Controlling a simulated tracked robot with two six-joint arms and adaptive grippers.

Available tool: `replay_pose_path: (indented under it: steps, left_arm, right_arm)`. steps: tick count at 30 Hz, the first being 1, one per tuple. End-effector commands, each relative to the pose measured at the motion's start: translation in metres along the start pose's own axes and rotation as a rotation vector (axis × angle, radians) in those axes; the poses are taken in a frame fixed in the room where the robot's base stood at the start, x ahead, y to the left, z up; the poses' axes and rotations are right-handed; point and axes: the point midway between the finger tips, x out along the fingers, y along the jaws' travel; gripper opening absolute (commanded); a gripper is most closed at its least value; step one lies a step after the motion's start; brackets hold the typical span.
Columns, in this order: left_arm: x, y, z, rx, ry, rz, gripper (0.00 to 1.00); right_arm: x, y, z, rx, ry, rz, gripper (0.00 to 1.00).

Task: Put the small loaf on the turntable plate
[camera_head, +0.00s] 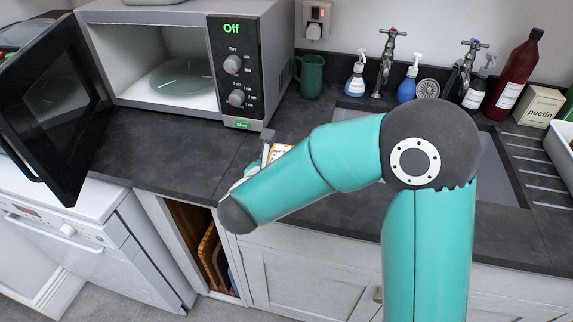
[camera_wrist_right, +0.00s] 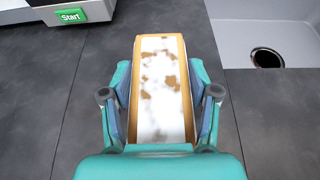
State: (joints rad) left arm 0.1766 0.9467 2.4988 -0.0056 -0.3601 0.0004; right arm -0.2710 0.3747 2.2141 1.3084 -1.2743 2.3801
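The small loaf (camera_wrist_right: 160,85) is a long block with a white, brown-patched top and tan edges. It lies between the two fingers of my right gripper (camera_wrist_right: 160,82), which press close along both its sides. In the head view, only a bit of the loaf (camera_head: 279,151) shows behind my right arm, over the counter in front of the microwave's right end. Whether it touches the counter is hidden. The glass turntable plate (camera_head: 182,78) lies bare inside the open microwave (camera_head: 150,50). My left gripper is out of view.
The microwave door (camera_head: 50,105) stands swung open to the left. A green mug (camera_head: 310,76) stands right of the microwave. The sink, taps, soap bottles, a dark red bottle (camera_head: 515,75) and a pectin box (camera_head: 540,106) are further right. The counter (camera_head: 165,150) before the microwave is clear.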

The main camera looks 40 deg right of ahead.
Motion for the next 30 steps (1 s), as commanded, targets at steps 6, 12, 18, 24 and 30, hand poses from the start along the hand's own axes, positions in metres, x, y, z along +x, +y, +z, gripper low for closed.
replay_pose_path:
  steps: [6,12,18,24,30]
  left_arm:
    - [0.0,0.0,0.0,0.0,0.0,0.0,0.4]
    - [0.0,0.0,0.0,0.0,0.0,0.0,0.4]
    - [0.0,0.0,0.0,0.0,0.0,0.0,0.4]
    - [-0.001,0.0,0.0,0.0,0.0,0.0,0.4]
    - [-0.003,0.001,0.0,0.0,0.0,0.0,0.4]
  right_arm:
    - [0.0,0.001,0.0,0.0,0.0,0.001,0.15]
    - [0.0,0.001,0.001,0.001,-0.002,0.002,0.04]
    - [-0.002,0.001,0.006,0.003,-0.003,0.002,0.04]
    - [-0.01,0.002,0.024,0.005,-0.004,0.004,0.04]
    - [-0.026,0.002,0.063,0.01,-0.005,0.006,0.04]
